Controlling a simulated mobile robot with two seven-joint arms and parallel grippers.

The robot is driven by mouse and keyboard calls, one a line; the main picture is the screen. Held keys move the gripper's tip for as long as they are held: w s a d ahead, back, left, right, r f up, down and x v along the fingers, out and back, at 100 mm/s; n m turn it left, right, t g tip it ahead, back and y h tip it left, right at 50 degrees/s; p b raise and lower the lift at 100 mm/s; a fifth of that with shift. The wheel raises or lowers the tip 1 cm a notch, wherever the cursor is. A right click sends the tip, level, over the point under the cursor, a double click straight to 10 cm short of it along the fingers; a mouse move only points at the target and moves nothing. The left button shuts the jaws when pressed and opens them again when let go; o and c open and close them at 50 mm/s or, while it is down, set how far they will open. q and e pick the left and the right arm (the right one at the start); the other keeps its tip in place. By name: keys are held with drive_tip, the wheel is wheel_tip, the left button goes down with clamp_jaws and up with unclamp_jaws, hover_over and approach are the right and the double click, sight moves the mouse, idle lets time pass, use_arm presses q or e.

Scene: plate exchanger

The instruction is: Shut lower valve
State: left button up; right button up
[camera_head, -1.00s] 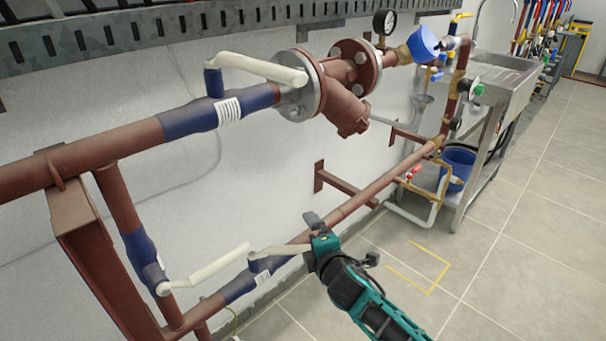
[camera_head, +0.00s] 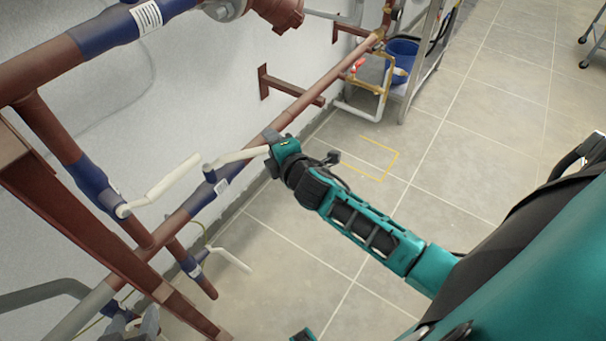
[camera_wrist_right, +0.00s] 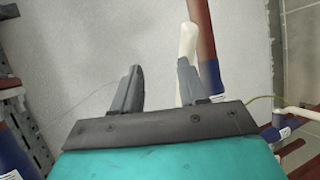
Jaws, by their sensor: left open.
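The lower pipe (camera_head: 245,142) slopes across the head view and carries a valve with a blue sleeve (camera_head: 198,200). Its cream lever (camera_head: 238,157) points right, at an angle to the pipe. My right gripper (camera_head: 272,143) is at the lever's free end; its fingers are hard to make out there. In the right wrist view my right gripper (camera_wrist_right: 158,82) has its fingers apart, and a cream lever (camera_wrist_right: 187,42) shows beside the right finger, not clamped.
Another cream lever (camera_head: 165,187) is on the upright pipe's blue sleeve (camera_head: 90,188). A further lever (camera_head: 232,260) sits lower down. A brown steel support (camera_head: 80,235) stands at the left. The tiled floor (camera_head: 300,235) at the centre is clear.

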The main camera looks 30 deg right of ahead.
drive_tip(key=s+f+p, duration=0.1)
drive_tip(key=s, duration=1)
drive_tip(key=shift+s+d, duration=0.3)
drive_tip(key=shift+d, duration=0.05)
idle(0.5)
